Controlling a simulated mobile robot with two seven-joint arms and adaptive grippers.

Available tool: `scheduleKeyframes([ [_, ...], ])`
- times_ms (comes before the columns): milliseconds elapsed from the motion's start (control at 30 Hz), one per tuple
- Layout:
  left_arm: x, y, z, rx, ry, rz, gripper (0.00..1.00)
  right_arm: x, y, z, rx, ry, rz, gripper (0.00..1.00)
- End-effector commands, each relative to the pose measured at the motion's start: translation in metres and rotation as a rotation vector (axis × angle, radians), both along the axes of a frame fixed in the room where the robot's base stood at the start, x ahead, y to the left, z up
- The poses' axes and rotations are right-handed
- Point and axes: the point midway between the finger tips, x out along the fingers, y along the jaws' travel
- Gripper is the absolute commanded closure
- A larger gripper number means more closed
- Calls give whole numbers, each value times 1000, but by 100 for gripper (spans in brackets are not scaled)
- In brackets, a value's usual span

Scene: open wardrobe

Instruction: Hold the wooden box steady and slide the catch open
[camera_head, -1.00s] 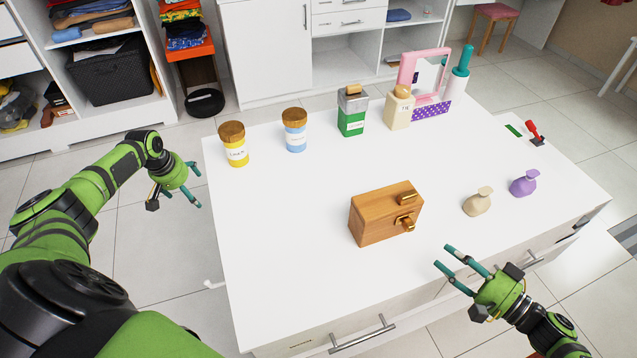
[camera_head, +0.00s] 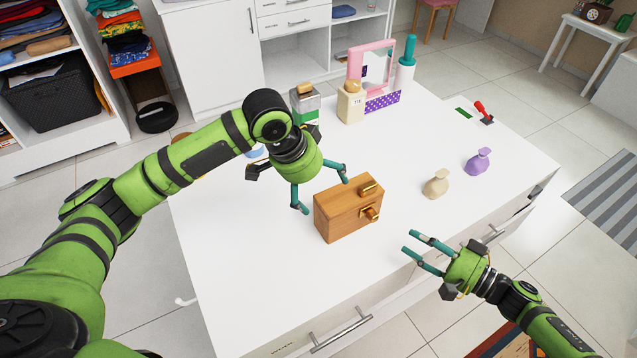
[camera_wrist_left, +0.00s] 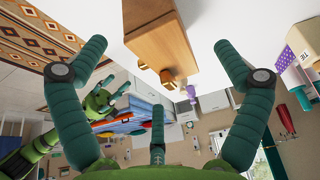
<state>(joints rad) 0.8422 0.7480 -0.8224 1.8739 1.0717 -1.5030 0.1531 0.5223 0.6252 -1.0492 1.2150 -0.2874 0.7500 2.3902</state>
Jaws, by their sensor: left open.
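The wooden box (camera_head: 336,217) stands on the white table (camera_head: 250,290), with a brass catch (camera_head: 371,213) on its right-hand face and a brass piece on top. In the left wrist view the box (camera_wrist_left: 160,38) shows between the fingers, with the catch (camera_wrist_left: 167,76) at its end. My left gripper (camera_head: 323,192) is open at the box's far left edge, its fingers to either side; I cannot tell if they touch it. My right gripper (camera_head: 408,243) has its fingers apart and empty, near the table's front edge, to the right of the box.
A beige vase (camera_head: 436,185) and a purple vase (camera_head: 478,162) stand right of the box. A green-and-silver container (camera_head: 306,103), a beige bottle (camera_head: 351,105) and a pink mirror (camera_head: 372,65) stand behind. My left arm hides other jars. The table's front left is clear.

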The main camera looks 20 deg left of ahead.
Motion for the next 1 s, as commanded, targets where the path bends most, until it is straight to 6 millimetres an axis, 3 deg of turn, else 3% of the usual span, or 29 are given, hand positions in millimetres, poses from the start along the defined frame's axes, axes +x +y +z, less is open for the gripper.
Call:
scheduleKeyframes([
  [167, 1, -10, -8, 9, -9, -25, 2, 0, 0, 0, 0, 0, 0, 61],
  [533, 15, -22, -54, 6, -8, -22, 2, 0, 0, 0, 0, 0, 0, 61],
  [933, 18, -24, -62, 7, -10, -22, 2, 0, 0, 0, 0, 0, 0, 61],
  [1000, 18, -24, -62, 7, -10, -22, 30, 0, 0, 0, 0, 0, 0, 61],
])
